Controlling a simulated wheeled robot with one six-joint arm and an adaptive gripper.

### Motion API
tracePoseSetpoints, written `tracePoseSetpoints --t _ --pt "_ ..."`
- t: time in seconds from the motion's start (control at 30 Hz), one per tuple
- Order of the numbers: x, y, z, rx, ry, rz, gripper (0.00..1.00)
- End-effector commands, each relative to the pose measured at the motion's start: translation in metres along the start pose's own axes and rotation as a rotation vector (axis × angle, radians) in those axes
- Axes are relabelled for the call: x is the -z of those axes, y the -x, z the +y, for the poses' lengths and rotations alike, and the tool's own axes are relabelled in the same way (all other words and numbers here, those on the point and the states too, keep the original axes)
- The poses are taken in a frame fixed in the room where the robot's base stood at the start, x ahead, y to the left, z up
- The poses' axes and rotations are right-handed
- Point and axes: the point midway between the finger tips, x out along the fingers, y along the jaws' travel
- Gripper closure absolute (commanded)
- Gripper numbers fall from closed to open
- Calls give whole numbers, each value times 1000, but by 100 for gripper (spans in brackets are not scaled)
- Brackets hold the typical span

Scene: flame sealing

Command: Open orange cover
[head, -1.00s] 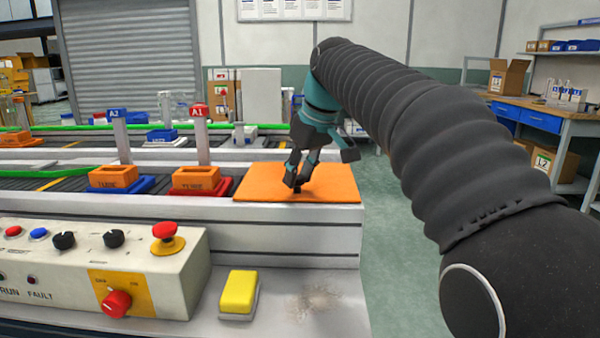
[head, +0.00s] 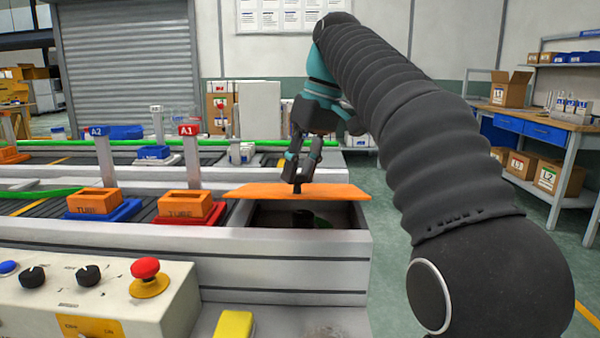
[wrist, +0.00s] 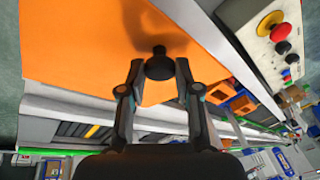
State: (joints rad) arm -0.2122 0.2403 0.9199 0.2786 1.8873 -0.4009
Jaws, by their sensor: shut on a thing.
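The orange cover (head: 262,191) is raised above the dark compartment (head: 270,215) at the right end of the conveyor bench. Its near edge is up and a gap shows beneath it. My gripper (head: 299,181) is shut on the black knob on top of the cover. In the wrist view my gripper (wrist: 158,72) has a finger on each side of the black knob (wrist: 160,66), and the orange cover (wrist: 85,45) fills the upper left. A dark green object (head: 321,221) shows partly inside the compartment; the rest of the inside is in shadow.
Orange TUBE blocks in a blue tray (head: 128,212) and a red tray (head: 212,220) stand left of the cover, with A2 and A1 signs behind. A control panel (head: 85,300) with a red button (head: 145,268) and a yellow block (head: 234,324) are in front.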

Motion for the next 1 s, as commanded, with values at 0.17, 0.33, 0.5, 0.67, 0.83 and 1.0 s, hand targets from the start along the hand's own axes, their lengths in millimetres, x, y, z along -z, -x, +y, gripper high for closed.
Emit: tracePoseSetpoints --t 0.17,0.33,0.5,0.67,0.83,1.0 --pt "1 0 0 -4 1 1 100" --pt "1 0 -1 -4 3 0 43" --pt "1 -1 -2 -3 4 -1 43" --pt "1 1 -1 -3 3 0 43" --pt "2 10 0 -4 3 1 43" --pt "-20 20 20 -5 -4 1 43"
